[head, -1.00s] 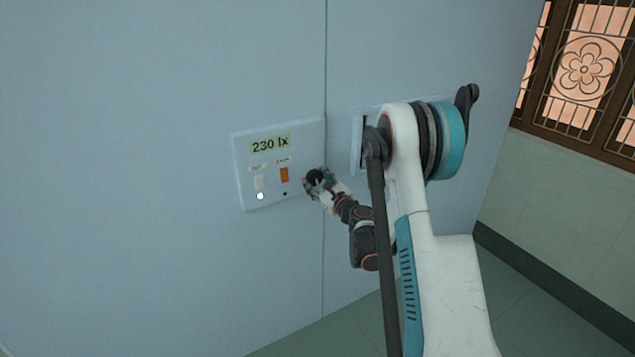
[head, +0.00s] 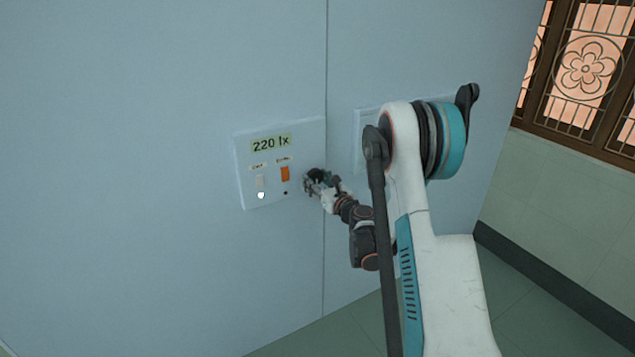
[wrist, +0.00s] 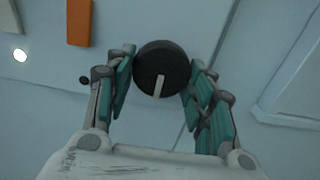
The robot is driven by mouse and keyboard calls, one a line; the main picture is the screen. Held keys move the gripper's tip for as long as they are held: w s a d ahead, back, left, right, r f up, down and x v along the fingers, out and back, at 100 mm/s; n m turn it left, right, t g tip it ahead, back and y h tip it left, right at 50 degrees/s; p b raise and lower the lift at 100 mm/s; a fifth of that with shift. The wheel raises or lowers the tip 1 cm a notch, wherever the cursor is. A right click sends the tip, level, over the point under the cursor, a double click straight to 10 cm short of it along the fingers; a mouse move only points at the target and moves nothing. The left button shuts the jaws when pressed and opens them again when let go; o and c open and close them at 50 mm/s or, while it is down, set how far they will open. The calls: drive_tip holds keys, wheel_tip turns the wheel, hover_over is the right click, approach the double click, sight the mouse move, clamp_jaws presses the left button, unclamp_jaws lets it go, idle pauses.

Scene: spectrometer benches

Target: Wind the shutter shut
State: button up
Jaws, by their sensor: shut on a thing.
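A white control panel (head: 246,157) is on the pale blue wall, with a green display (head: 271,142) reading 220 lx. Below the display are a pale switch (head: 261,182) and an orange switch (head: 285,174); the orange one also shows in the wrist view (wrist: 79,22). My gripper (head: 309,181) is at the panel's right edge. In the wrist view my gripper (wrist: 159,82) has its fingers on both sides of a round black knob (wrist: 160,60) with a white mark pointing down and slightly left. The knob is mostly hidden in the head view.
A second pale panel (head: 366,128) is on the wall to the right, partly behind my arm. A white lit dot (head: 261,195) and a small dark dot (head: 285,193) are on the control panel. A window with a flower grille (head: 585,68) is far right.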

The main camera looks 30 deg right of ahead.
drive_tip(key=o, duration=1)
drive_tip(key=shift+s, duration=0.1)
drive_tip(key=s, duration=0.7)
drive_tip(key=shift+s+d, duration=0.15)
